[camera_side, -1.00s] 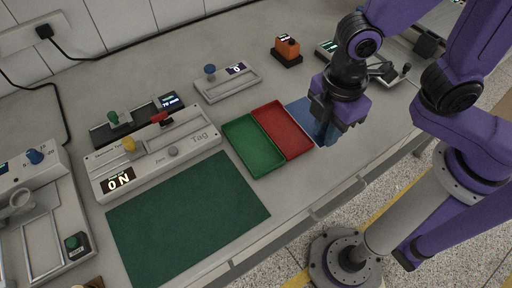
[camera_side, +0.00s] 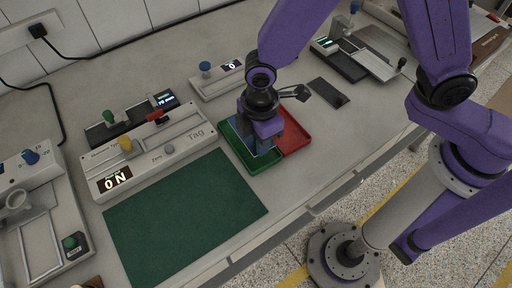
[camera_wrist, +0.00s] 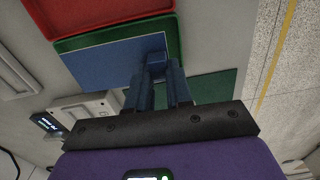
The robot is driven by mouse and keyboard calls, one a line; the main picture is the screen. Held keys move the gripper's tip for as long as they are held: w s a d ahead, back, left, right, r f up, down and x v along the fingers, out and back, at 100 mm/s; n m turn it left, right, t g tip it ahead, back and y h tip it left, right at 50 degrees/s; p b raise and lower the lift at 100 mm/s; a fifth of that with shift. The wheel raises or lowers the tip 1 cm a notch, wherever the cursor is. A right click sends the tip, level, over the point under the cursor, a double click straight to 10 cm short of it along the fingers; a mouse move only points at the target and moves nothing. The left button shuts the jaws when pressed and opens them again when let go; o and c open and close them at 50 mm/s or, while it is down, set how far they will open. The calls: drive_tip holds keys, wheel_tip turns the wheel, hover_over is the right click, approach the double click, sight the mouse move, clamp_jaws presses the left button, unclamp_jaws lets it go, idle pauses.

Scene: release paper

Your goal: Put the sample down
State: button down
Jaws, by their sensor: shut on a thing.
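The sample appears to be a flat blue sheet (camera_wrist: 105,62). My gripper (camera_wrist: 157,68) is shut on a small blue block at the sheet's edge. In the side view my gripper (camera_side: 257,145) is over the green tray (camera_side: 243,160), and the sheet is mostly hidden behind it. In the wrist view the sheet covers much of the green tray (camera_wrist: 176,42). I cannot tell whether the sheet touches the tray floor. The red tray (camera_side: 292,135) adjoins the green tray on its right and looks empty.
A green mat (camera_side: 185,215) lies in front, left of the trays. A Tag tester (camera_side: 150,155) stands left of the trays, and a small device with a blue knob (camera_side: 215,80) stands behind. A dark flat object (camera_side: 328,92) lies behind right. The bench right of the red tray is clear.

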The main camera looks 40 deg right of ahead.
drive_tip(key=shift+w+a+f, duration=0.2)
drive_tip(key=shift+a+f, duration=0.05)
drive_tip(key=shift+f, duration=1.65)
drive_tip(key=shift+f, duration=0.15)
drive_tip(key=c, duration=1.3)
unclamp_jaws()
wheel_tip(320, 180, up, 12)
drive_tip(key=shift+r, duration=0.2)
